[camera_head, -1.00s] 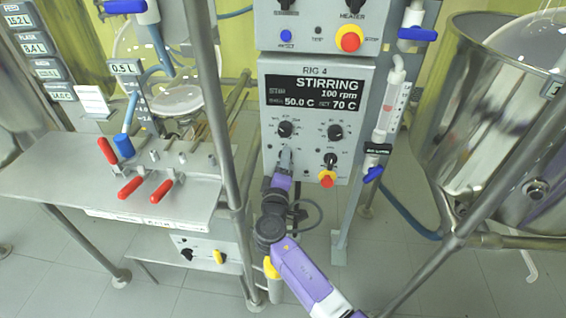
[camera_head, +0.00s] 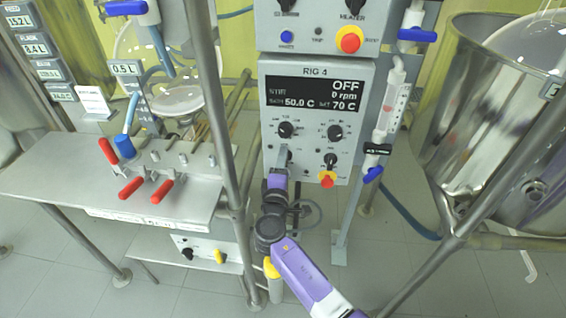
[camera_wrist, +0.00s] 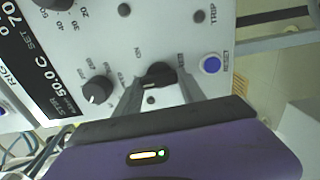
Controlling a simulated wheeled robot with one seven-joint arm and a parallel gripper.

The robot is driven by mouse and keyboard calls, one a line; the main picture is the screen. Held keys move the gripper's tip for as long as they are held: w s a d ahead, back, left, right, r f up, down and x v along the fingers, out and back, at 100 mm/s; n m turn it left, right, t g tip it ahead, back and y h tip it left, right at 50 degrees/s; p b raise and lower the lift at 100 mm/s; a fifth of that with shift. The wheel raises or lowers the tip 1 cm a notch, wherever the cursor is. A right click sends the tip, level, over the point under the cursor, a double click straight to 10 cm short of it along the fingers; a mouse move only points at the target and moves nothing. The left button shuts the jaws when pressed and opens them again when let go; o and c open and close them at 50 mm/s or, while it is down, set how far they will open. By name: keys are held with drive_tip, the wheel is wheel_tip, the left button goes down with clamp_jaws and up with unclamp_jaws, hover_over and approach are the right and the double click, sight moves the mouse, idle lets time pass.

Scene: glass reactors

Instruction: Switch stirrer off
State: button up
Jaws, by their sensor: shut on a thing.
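The RIG 4 control box (camera_head: 355,160) is upright in the middle of the head view. Its display (camera_head: 318,94) reads OFF, 0 rpm, 50.0 C and SET 70 C. My gripper (camera_head: 284,156) is at the lower left of the panel. In the wrist view, my gripper (camera_wrist: 158,88) has its two fingers on either side of a small black switch knob (camera_wrist: 156,74) and is shut on it. In the head view the fingers hide this knob.
A metal post (camera_head: 232,120) stands left of the box. A bench with red-handled clamps (camera_head: 131,188) is at the left, a steel vessel (camera_head: 470,110) at the right.

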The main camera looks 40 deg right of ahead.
drive_tip(key=o, duration=1.4)
drive_tip(key=shift+c, duration=0.2)
drive_tip(key=v, duration=0.7)
drive_tip(key=shift+s+a, duration=0.25)
drive_tip(key=shift+a, duration=0.1)
drive_tip(key=shift+f, duration=0.1)
drive_tip(key=s+a+f+y+p, duration=0.2)
drive_tip(key=s+a+f+y, duration=0.4)
drive_tip(key=s+f, duration=0.3)
drive_tip(key=s+a+r+m+t+y+p, duration=0.1)
drive_tip(key=s+a+y, duration=0.25)
drive_tip(key=s, duration=0.25)
drive_tip(key=s+a+r+y+p, duration=0.1)
drive_tip(key=s+a+y+p, duration=0.1)
drive_tip(key=s+a, duration=0.35)
drive_tip(key=s+a+r+m+t+y+p, duration=0.1)
drive_tip(key=s+r+m, duration=0.2)
drive_tip(key=s+r, duration=0.4)
drive_tip(key=s+a+r+m+t+y+p, duration=0.1)
drive_tip(key=s+a+r+m+t+p, duration=0.1)
drive_tip(key=s+r, duration=0.6)
wheel_tip(320, 180, up, 7)
drive_tip(key=shift+s+a+f+m+y, duration=0.25)
drive_tip(key=shift+a+m+y, duration=0.1)
drive_tip(key=shift+m, duration=0.55)
